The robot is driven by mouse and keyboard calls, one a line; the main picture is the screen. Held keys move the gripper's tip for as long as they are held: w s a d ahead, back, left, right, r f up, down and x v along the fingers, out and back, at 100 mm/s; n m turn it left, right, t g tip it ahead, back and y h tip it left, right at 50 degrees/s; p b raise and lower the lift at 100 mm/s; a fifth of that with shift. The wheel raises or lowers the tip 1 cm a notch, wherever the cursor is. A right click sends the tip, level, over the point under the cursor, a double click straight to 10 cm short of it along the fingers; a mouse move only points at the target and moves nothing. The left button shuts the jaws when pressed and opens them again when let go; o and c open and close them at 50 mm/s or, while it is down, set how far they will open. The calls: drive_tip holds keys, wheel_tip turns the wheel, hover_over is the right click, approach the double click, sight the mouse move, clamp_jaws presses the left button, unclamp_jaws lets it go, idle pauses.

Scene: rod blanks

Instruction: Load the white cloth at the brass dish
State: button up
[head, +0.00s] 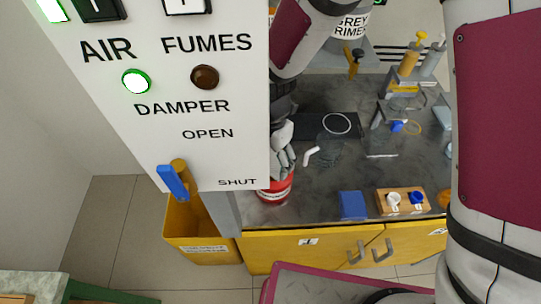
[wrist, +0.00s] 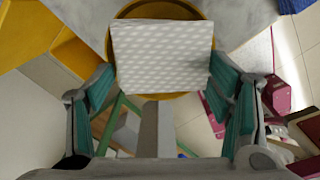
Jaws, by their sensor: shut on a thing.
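My gripper (head: 284,158) is low over the near left of the grey worktop, beside the control panel's edge. In the wrist view its teal-padded fingers (wrist: 163,88) stand on either side of the white cloth (wrist: 160,55), a flat, patterned square, and are shut on it. A round, yellow-brown, brass-coloured dish (wrist: 160,10) shows behind the cloth, which hides most of it. Whether the cloth touches the dish cannot be told. The cloth cannot be made out in the head view. A red tin (head: 275,190) with a white label stands just below my gripper there.
The white panel (head: 180,100), with a blue damper handle (head: 172,182), stands close left. A yellow bin (head: 195,240) is below it. A white bent piece (head: 310,155), blue block (head: 353,205), wooden holder (head: 385,209) and pump bottles (head: 409,58) are on the worktop.

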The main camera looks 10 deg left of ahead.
sight(271, 161)
drive_tip(key=shift+f+b, duration=0.35)
drive_tip(key=shift+f, duration=0.2)
idle(2.4)
drive_tip(key=shift+r, duration=0.1)
drive_tip(key=shift+r+p, duration=1.45)
drive_tip(key=shift+r, duration=2)
drive_tip(key=shift+w, duration=0.1)
